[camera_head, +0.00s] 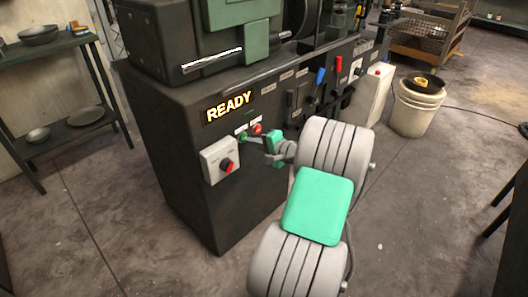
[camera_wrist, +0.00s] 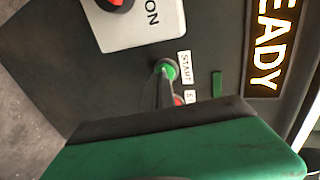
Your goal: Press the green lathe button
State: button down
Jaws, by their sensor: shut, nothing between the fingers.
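The green lathe button (camera_head: 242,138) sits on the dark front panel of the lathe (camera_head: 170,130), just below the lit READY sign (camera_head: 229,106). In the wrist view the green button (camera_wrist: 171,70) is beside a START label (camera_wrist: 184,68). My gripper (camera_head: 252,138) is shut and empty, its fingers pointing at the panel by the green button. In the wrist view my fingertips (camera_wrist: 160,70) overlap the button's edge. I cannot tell whether they touch it. A red button (camera_head: 257,129) lies just right of the green one, partly hidden by my fingers in the wrist view.
A white box with a red knob (camera_head: 227,165) juts from the panel below left of the green button. Blue (camera_head: 320,75) and red (camera_head: 338,63) levers stand farther right. A bucket (camera_head: 413,112) and a shelf with bowls (camera_head: 62,95) stand apart.

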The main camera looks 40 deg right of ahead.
jog(key=shift+w+r, duration=0.1)
jog(key=shift+w, duration=0.35)
jog(key=shift+w+r+p, duration=0.2)
jog(key=shift+w+p, duration=0.4)
jog(key=shift+w, duration=0.15)
jog(key=shift+r, duration=0.1)
jog(key=shift+s, duration=0.3)
jog(key=f+p+v, duration=0.1)
jog(key=p+v, duration=0.3)
jog(key=v, duration=0.9)
jog(key=shift+s+f, duration=0.2)
jog(key=shift+s, duration=0.35)
